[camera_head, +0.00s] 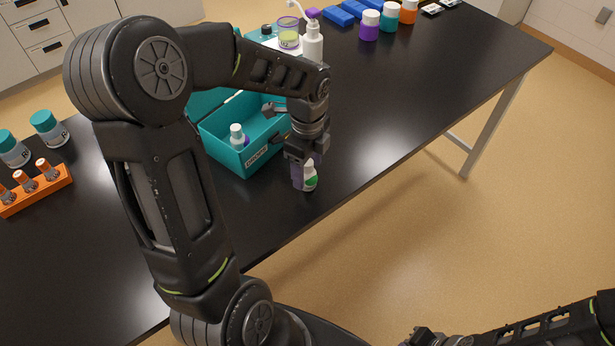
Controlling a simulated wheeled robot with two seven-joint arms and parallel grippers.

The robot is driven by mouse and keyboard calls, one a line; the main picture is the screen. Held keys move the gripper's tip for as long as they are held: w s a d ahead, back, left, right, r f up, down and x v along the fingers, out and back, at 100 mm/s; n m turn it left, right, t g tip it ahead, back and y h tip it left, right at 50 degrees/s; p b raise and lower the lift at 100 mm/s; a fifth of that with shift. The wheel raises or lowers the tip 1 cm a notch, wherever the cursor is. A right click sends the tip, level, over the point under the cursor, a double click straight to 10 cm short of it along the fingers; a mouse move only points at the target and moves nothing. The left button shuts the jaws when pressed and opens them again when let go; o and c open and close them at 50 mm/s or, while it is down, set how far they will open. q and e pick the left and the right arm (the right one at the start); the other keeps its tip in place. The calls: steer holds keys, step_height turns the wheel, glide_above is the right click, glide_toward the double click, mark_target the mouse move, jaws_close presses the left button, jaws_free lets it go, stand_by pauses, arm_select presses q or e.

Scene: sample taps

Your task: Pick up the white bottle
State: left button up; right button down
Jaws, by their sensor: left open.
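A small white bottle with a green patch (310,182) is on the black table near its front edge, just right of the teal box. My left gripper (304,172) points down right at this bottle, its fingers partly covering it. The jaws are open; whether they touch the bottle I cannot tell. Another small white bottle (237,133) stands inside the teal box. A white pump bottle (312,45) stands behind the box, partly hidden by my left arm. My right gripper (425,338) is only partly in view at the bottom edge, and its jaws do not show clearly.
The open teal box (228,158) is close left of my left gripper. An orange rack (38,190) with capped vials and teal-lidded jars (48,128) are at the left. The right part of the table (440,85) is clear.

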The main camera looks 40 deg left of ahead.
stand_by(0.4)
arm_select(q)
jaws_close()
stand_by(0.5)
steer(key=shift+r, duration=0.1)
step_height(320, 180, up, 10)
steer(key=shift+f+b, duration=0.1)
steer(key=shift+b, duration=0.5)
stand_by(0.4)
